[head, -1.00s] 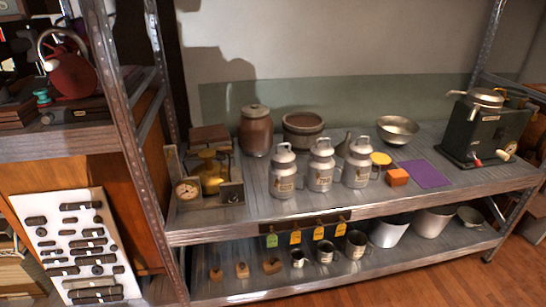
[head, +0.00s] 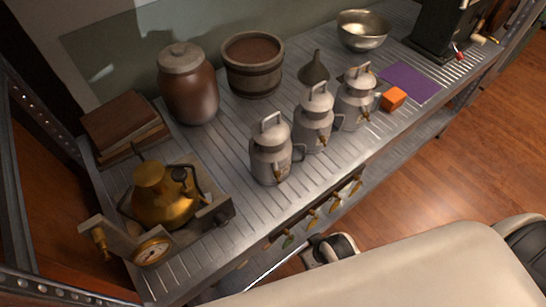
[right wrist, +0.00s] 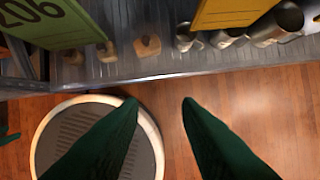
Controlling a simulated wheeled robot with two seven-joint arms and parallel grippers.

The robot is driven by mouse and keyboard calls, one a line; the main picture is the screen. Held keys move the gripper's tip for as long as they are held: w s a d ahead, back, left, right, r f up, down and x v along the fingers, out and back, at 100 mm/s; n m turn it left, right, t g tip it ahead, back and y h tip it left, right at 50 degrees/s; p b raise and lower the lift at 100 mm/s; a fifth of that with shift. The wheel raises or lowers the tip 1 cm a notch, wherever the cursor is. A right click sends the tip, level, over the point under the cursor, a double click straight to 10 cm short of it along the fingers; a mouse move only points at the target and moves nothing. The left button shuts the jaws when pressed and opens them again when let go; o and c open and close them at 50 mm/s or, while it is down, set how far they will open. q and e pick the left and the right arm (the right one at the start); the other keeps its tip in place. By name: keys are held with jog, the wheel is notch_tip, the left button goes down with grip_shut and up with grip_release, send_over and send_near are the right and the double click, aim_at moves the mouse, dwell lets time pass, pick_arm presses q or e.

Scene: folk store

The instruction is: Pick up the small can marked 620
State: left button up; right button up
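Three grey metal cans with lids and top handles stand in a row on the upper shelf: a left can (head: 271,160), a middle can (head: 314,128) and a right can (head: 355,105). I cannot read any marking on them, so I cannot tell which is 620. In the right wrist view my right gripper (right wrist: 158,105) has its two green fingers apart with nothing between them. It is in front of the lower shelf's edge, over the wooden floor. My left gripper is not in view.
The upper shelf (head: 210,160) also holds a brass pot (head: 165,200), brown jar (head: 188,90), wooden tub (head: 253,75), funnel (head: 314,72), orange block (head: 393,99) and bowl (head: 361,32). A green tag (right wrist: 50,25) reading 206 and a yellow tag (right wrist: 225,12) hang near the right gripper.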

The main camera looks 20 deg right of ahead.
aim_at(304, 147)
jog(key=w+a+r+t+y, duration=0.1)
jog(key=w+r+t, duration=0.1)
jog(key=r, duration=0.3)
jog(key=w+a+r+n+t+y, duration=0.1)
jog(key=w+a+r+t, duration=0.1)
jog(key=r, duration=0.3)
jog(key=w+a+r+n+t+y, duration=0.1)
jog(key=w+a+r+t+y, duration=0.1)
jog(key=r, duration=0.4)
jog(key=shift+w+a+r+t+b, duration=0.1)
jog(key=shift+w+t+b, duration=0.2)
jog(key=shift+w+b, duration=0.15)
jog(key=w+d+r+t, duration=0.1)
jog(key=t, duration=0.1)
jog(key=w+d+r+m+t, duration=0.1)
jog(key=d+r+t, duration=0.1)
jog(key=t, duration=0.1)
jog(key=shift+w+d+m+h, duration=0.1)
jog(key=shift+w+m+h, duration=0.2)
jog(key=shift+w+h, duration=0.1)
jog(key=d+r+m+t+h, duration=0.1)
jog(key=d+m+t+h, duration=0.25)
jog(key=d, duration=0.25)
jog(key=shift+n+g+h, duration=0.25)
jog(key=shift+h, duration=0.3)
jog(key=w+p, duration=0.1)
jog(key=w, duration=1)
jog(key=shift+w+a, duration=0.15)
jog(key=shift+w, duration=0.25)
